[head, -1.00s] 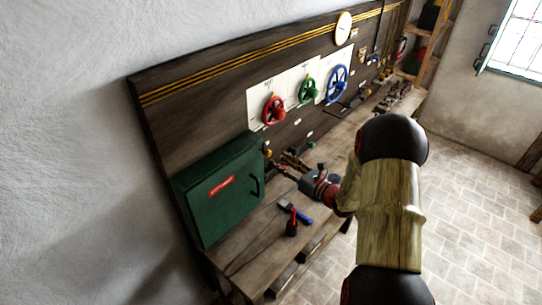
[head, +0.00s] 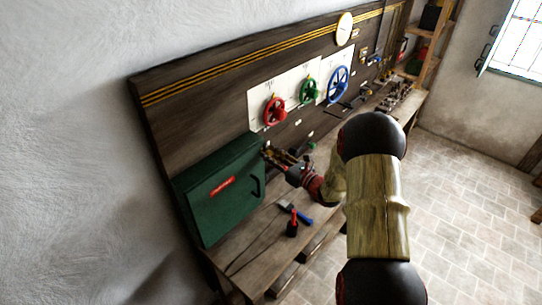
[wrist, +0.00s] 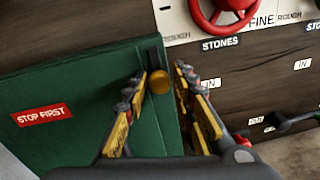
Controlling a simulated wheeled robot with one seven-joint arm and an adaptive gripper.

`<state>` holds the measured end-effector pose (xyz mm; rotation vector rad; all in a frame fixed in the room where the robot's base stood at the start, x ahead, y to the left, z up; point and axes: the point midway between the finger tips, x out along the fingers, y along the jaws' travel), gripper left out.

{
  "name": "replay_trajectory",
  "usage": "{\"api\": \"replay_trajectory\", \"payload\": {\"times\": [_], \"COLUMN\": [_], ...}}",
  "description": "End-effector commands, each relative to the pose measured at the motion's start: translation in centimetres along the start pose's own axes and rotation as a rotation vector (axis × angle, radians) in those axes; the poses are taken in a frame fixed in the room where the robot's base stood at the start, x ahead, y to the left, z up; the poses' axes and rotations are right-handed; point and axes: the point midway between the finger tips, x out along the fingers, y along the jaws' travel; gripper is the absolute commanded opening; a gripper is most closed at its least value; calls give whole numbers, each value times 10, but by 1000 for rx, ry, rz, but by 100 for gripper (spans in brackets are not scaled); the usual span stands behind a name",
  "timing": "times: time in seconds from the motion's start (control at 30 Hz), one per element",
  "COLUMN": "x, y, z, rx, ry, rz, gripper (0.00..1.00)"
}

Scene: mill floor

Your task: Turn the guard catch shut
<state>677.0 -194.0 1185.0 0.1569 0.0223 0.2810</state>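The guard is a green box (head: 222,185) at the near left end of the bench, and its green front (wrist: 60,75) with a red STOP FIRST label fills the left of the wrist view. The guard catch, a brass-coloured knob (wrist: 160,81) below a dark upright strip, is at the guard's right edge. My gripper (wrist: 161,74) is open, with one yellow-and-black finger on each side of the catch. I cannot tell whether either finger touches it. In the head view my gripper (head: 273,156) is at the box's upper right edge and hides the catch.
Red (head: 274,111), green (head: 309,91) and blue (head: 338,84) handwheels are on the back panel to the right. A brush (head: 296,212) and a red-and-black tool (head: 292,224) lie on the bench below my gripper. A dark lever (wrist: 290,121) sticks out at the right.

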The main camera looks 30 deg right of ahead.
Motion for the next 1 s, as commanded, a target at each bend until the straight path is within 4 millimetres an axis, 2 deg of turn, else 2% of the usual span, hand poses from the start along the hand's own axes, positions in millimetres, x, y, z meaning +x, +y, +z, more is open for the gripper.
{"api": "replay_trajectory", "payload": {"times": [0.4,0.77,1.0], "x": [0,0,0], "y": [0,-1,-1], "z": [0,-1,-4], "rx": [0,-25,-141], "ry": [0,-2,-10], "rz": [-1,-1,0], "gripper": [1,0,0]}}
